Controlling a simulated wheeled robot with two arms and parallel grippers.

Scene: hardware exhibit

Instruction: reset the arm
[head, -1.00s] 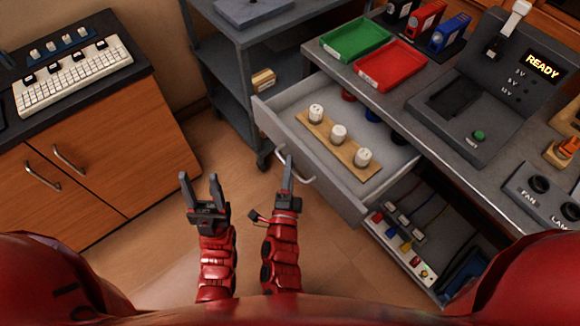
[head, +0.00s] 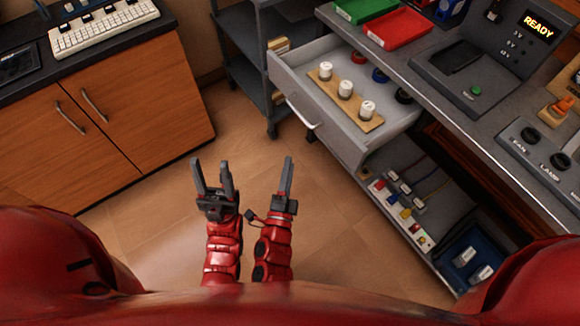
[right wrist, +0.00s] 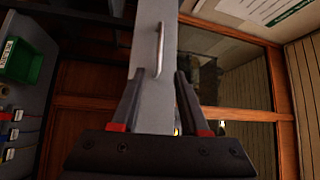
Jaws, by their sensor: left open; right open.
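My left gripper (head: 213,180) is open and empty in the head view, its two fingers pointing up over the bare floor. My right gripper (head: 286,180) stands just to its right, seen edge-on, below and left of the open drawer (head: 350,138). In the right wrist view my right gripper (right wrist: 157,95) is open, with its fingers apart. The drawer front and its metal handle (right wrist: 160,48) show beyond and between these fingers. In the head view the handle (head: 301,113) appears apart from the right gripper.
The drawer holds a wooden strip (head: 330,88) with three white-capped pieces. A lower drawer (head: 410,230) with coloured parts is also open. A wooden cabinet (head: 130,110) with a keyboard (head: 104,26) stands at left, a grey cart (head: 245,60) behind. The floor between is clear.

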